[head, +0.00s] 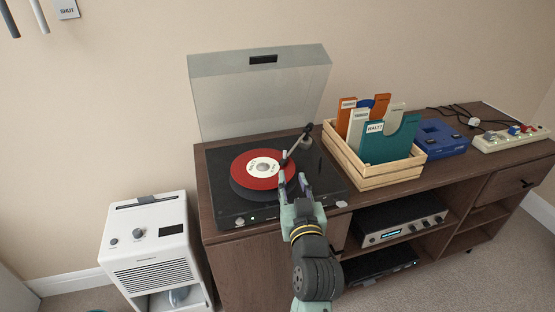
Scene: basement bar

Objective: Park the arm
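My gripper (293,187) reaches over the front right part of a black turntable (228,199). Its fingers look spread apart, with nothing visible between them. A red record (250,178) lies on the platter, and my fingertips are close to its right edge. I cannot tell whether they touch it. The tonearm (298,146) angles over the right side of the record, just beyond my fingertips. The clear lid (225,100) stands open at the back. My arm comes up from the bottom of the view and hides part of the turntable's front.
A wooden crate (354,177) of record sleeves stands right of the turntable. A blue device (441,138) and a power strip (510,138) with cables are further right. An amplifier (402,220) sits on the shelf below. A white appliance (152,245) stands at left.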

